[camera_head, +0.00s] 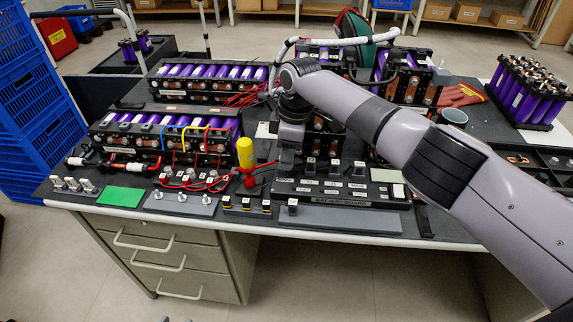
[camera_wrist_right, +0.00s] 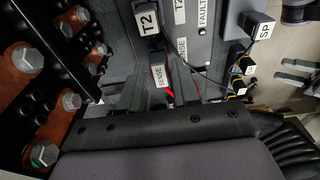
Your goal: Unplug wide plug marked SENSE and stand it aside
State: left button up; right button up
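The wide black plug (camera_wrist_right: 159,72) with a white SENSE label shows in the right wrist view, standing close to a printed SENSE label on the dark unit (camera_wrist_right: 205,15). My right gripper (camera_wrist_right: 160,92) has its two dark fingers on either side of this plug, with gaps that look clear, so it looks open around it. Contact is not clear. In the head view my right gripper (camera_head: 285,163) points down at the left end of the black unit (camera_head: 340,203), and the SENSE plug cannot be told apart there. My left gripper is not in view.
A T2 plug (camera_wrist_right: 148,20) sits beside the SENSE plug, and an SP plug (camera_wrist_right: 258,25) lies farther right. A yellow-handled screwdriver (camera_head: 245,153) stands left of my gripper. Busbar battery modules (camera_head: 165,140) stand behind. A green pad (camera_head: 119,197) lies clear at front left.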

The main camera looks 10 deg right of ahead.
grip_shut()
notch_tip(320, 180, up, 4)
jog(key=p, duration=0.3)
jog(key=shift+f+p, duration=0.1)
jog(key=shift+p, duration=0.25)
jog(key=shift+r+p, duration=0.4)
jog(key=shift+p, duration=0.1)
